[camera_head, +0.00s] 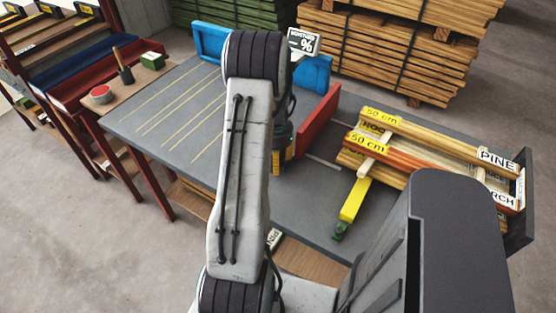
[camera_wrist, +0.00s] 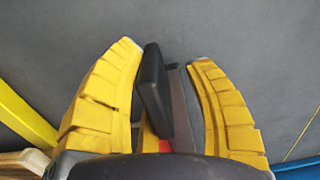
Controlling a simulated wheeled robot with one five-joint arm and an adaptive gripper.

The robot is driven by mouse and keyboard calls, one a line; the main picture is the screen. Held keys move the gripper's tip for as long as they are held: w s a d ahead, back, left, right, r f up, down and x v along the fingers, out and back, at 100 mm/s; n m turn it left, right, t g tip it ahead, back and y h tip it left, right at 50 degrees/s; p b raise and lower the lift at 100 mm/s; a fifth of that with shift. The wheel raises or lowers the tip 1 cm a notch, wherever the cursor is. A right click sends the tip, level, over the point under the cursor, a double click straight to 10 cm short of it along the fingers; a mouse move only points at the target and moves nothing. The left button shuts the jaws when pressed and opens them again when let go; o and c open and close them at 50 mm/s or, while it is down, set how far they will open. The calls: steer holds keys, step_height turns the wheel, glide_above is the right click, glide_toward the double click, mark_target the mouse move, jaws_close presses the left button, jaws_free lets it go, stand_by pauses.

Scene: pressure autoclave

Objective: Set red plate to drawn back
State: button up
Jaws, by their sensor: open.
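My gripper (camera_head: 280,167) points down at the table beside the plate's near end, mostly hidden by my wrist in the head view. In the wrist view my gripper (camera_wrist: 165,58) is open, its yellow fingers on either side of a black upright block (camera_wrist: 152,88), which looks like a handle. The block is nearer the left finger; contact cannot be told. A small red patch, likely the plate, shows low between the fingers.
A yellow bar (camera_head: 354,201) with a green end lies right of my gripper. A rack of labelled wooden bars (camera_head: 440,140) fills the table's right side. Blue panels (camera_head: 311,75) stand at the back. The ruled left part of the table is clear.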

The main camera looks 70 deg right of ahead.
steer(key=shift+r, duration=0.1)
step_height(320, 180, up, 12)
steer(key=shift+f, duration=0.1)
stand_by(0.7)
stand_by(0.7)
steer(key=shift+d+n, duration=0.15)
steer(key=shift+n, duration=0.45)
steer(key=a+f+n+y, duration=0.2)
steer(key=a+f+n, duration=0.1)
steer(key=a, duration=0.8)
steer(key=w+a+r+n+t, duration=0.1)
steer(key=w+a+r+n, duration=0.2)
steer(key=a, duration=0.7)
steer(key=w+a+r+n+t+h, duration=0.1)
steer(key=w+a+r+n, duration=0.3)
steer(key=a+n, duration=0.4)
steer(key=w+a+r+n+t+h, duration=0.1)
steer(key=w+a+r+n, duration=0.2)
steer(key=a, duration=1)
steer(key=shift+w+r+n+t, duration=0.35)
steer(key=shift+r+n, duration=0.55)
steer(key=shift+n, duration=0.3)
